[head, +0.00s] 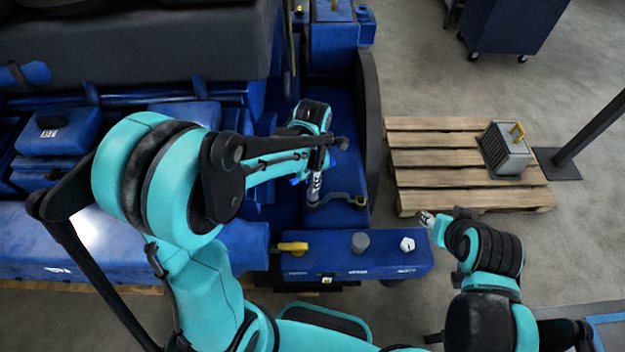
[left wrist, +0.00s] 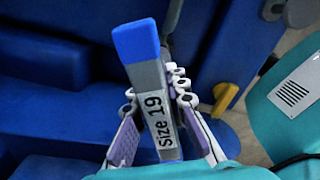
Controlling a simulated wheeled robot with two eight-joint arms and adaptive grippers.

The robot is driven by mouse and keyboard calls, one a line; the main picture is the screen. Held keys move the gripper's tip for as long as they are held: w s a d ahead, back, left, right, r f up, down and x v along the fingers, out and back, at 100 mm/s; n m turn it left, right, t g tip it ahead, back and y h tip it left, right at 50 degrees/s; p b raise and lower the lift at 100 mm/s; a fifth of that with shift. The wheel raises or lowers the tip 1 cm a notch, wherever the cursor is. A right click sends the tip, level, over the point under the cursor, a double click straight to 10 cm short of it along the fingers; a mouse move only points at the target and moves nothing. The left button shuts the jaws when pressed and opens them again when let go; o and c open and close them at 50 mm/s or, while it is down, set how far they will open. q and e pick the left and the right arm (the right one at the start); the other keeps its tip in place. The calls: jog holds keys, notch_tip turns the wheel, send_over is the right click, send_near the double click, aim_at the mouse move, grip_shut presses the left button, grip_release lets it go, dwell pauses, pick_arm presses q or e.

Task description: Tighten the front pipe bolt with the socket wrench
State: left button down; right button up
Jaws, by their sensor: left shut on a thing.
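My left gripper (head: 316,180) is shut on the socket wrench, over the blue engine. In the left wrist view the socket wrench (left wrist: 155,95) has a grey handle with a blue end and a "Size 19" label, between the two fingers of the left gripper (left wrist: 160,125). A dark pipe (head: 340,198) lies on the engine just below the left gripper in the head view. The front pipe bolt cannot be made out, and I cannot tell whether the wrench touches it. My right gripper (head: 426,218) is over the floor near the pallet; its opening is unclear.
A blue ledge (head: 330,265) at the front carries a yellow handle (head: 292,247), a grey cylinder (head: 360,242) and a white knob (head: 407,244). A wooden pallet (head: 430,160) with a grey box (head: 507,150) lies at right, beside a dark post (head: 595,128).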

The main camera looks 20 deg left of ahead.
pick_arm(q)
jog(key=shift+r, duration=0.5)
notch_tip(320, 180, up, 6)
jog(key=p, duration=0.5)
jog(key=shift+r, duration=0.1)
jog(key=shift+s, duration=0.25)
jog(key=s+d, duration=0.2)
jog(key=s, duration=0.4)
jog(key=shift+s, duration=0.15)
